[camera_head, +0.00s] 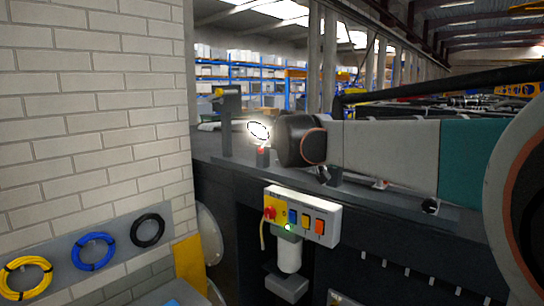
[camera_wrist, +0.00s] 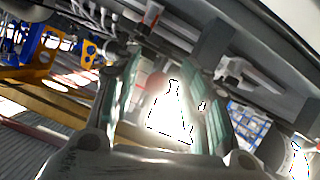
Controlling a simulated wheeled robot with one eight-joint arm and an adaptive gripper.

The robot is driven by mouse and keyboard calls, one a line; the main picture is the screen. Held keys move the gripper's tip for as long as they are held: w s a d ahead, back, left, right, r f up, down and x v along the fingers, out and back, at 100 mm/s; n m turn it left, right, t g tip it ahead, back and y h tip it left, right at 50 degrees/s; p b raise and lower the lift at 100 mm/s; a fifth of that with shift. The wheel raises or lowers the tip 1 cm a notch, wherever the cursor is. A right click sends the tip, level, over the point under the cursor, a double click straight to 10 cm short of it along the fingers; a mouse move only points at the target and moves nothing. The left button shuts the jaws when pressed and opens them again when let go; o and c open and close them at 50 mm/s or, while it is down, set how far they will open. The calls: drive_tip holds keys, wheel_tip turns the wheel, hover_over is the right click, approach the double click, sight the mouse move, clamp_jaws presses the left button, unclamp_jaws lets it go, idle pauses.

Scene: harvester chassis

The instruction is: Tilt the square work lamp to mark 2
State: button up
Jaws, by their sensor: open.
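A glowing lamp (camera_head: 258,130) shows in the head view, just left of my arm's dark wrist joint. It is overexposed, so its square shape and tilt angle cannot be told. A small block with a red part (camera_head: 263,154) is just below it. In the wrist view the bright lamp (camera_wrist: 168,118) appears between the two grey-green fingers of my gripper (camera_wrist: 163,65). The fingers are apart; whether either touches the lamp cannot be told. My gripper is hidden behind my arm in the head view. No tilt marks or numbers can be read in either view.
A dark post (camera_head: 228,125) stands left of the lamp on the chassis ledge (camera_head: 215,160). A control box with coloured buttons (camera_head: 302,216) is below. A brick wall (camera_head: 95,100) with cable coils fills the left. A second bright glow (camera_wrist: 298,162) is at lower right in the wrist view.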

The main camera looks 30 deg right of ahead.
drive_tip(key=v, duration=1.2)
drive_tip(key=shift+s+f, duration=0.1)
drive_tip(key=shift+s, duration=0.05)
drive_tip(key=s+a+f+n+t+y+b, duration=0.1)
drive_tip(key=s+a+f+n+y+b, duration=0.2)
drive_tip(key=f+b, duration=0.9)
drive_tip(key=s+a+f+n+t+y+b, duration=0.1)
drive_tip(key=s+a+f+n+y+b, duration=0.3)
drive_tip(key=f, duration=2.8)
drive_tip(key=s+a+f+n+t+y+b, duration=0.1)
drive_tip(key=s+a+f+n+y+b, duration=0.3)
drive_tip(key=s+a+f+b, duration=0.7)
drive_tip(key=a+f+y+b, duration=0.1)
drive_tip(key=a+f+b, duration=0.3)
drive_tip(key=f+b, duration=0.5)
wheel_tip(320, 180, down, 3)
drive_tip(key=shift+a+f+y+b, duration=0.1)
drive_tip(key=shift+a+y+b, duration=0.05)
drive_tip(key=shift+y+b, duration=0.2)
